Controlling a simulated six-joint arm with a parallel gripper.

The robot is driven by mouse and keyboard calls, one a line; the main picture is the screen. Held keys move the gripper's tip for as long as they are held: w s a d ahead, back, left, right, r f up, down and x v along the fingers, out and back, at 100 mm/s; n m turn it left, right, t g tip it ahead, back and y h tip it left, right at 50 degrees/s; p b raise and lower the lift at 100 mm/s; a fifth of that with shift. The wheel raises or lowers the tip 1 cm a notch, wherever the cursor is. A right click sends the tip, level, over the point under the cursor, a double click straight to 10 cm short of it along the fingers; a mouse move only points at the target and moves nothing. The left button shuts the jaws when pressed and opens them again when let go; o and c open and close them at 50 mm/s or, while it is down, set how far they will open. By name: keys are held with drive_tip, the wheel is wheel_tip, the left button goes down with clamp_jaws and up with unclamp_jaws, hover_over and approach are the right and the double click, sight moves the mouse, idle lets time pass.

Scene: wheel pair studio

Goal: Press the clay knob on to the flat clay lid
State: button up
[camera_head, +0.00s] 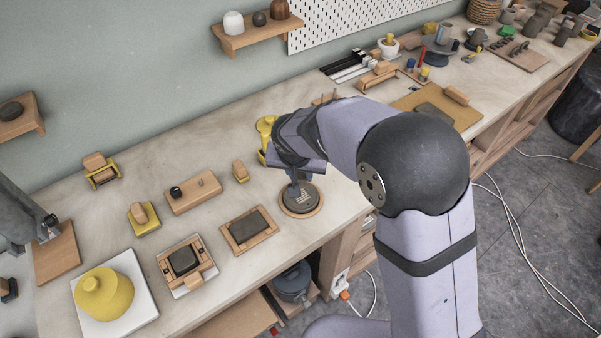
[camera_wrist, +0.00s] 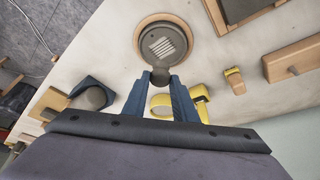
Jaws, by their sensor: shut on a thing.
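The flat clay lid (camera_head: 304,203) is a dark grey disc on a round wooden board (camera_head: 287,209), below my gripper (camera_head: 296,188) on the bench. In the wrist view the lid (camera_wrist: 174,32) has a pale patch of scored lines at its middle. My gripper (camera_wrist: 161,76) is shut on the small dark clay knob (camera_wrist: 160,78), held between its blue fingertips. In that view the knob overlaps the lid's near rim; I cannot tell whether they touch. In the head view the fingers and wrist hide the knob.
A framed dark slab (camera_head: 248,228) lies left of the lid. A yellow stand (camera_head: 265,125) is behind my wrist. In the wrist view a blue holder (camera_wrist: 88,84) is left of my fingers.

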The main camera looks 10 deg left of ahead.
drive_tip(key=shift+f+b, duration=2.15)
drive_tip(key=shift+f, duration=0.4)
drive_tip(key=shift+s+f+b, duration=0.1)
drive_tip(key=shift+f+b, duration=0.65)
drive_tip(key=shift+b, duration=0.5)
idle(0.5)
idle(0.5)
drive_tip(key=o, duration=1.1)
drive_tip(key=shift+r, duration=0.1)
drive_tip(key=shift+r, duration=0.2)
drive_tip(key=shift+r, duration=0.2)
drive_tip(key=b+v, duration=0.1)
drive_tip(key=v, duration=0.5)
drive_tip(key=shift+s+r+b, duration=0.2)
drive_tip(key=shift+r+b, duration=0.1)
drive_tip(key=shift+b, duration=0.1)
